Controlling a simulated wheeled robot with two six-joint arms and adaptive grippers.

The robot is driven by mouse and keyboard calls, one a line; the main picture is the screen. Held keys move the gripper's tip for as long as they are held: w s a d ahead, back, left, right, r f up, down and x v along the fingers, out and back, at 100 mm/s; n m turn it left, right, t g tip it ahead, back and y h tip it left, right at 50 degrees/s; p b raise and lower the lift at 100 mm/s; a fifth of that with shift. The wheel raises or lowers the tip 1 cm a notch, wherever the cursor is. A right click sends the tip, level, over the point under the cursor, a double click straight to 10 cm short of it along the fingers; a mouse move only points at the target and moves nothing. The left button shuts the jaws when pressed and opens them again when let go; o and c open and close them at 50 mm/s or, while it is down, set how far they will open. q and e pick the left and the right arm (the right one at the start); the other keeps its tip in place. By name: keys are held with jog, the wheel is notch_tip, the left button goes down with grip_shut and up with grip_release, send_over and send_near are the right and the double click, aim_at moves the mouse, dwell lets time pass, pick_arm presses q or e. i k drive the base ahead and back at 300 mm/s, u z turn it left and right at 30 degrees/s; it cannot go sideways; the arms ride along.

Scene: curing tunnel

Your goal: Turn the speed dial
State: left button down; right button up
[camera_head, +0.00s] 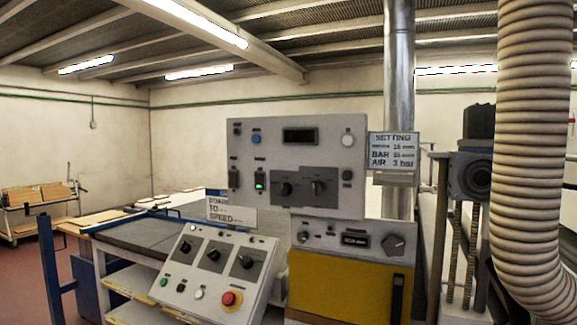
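Several dark knobs could be the speed dial, and their labels are too small to read. A large dark knob (392,244) sits beside a small display (355,240) on the lower grey panel. Two dark knobs, a left one (285,189) and a right one (318,188), sit on the upright grey panel (330,150). Three more dark knobs, among them the middle one (213,255), sit on the sloped console (200,310). A sign (231,212) reading roughly "BOARD TO SPEED" stands behind this console. Neither gripper is in view.
A red button (228,299) is on the sloped console. A yellow cabinet front (345,290) lies below the lower panel. A ribbed hose (535,150) hangs at right, near a motor (470,175). A "SETTING" sign (393,152) stands beside the upright panel. A conveyor table (140,236) is behind.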

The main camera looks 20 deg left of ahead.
aim_at(284, 189)
jog(key=k, duration=0.5)
jog(key=u, duration=0.95)
jog(key=i, duration=0.85)
jog(key=z, duration=1.75)
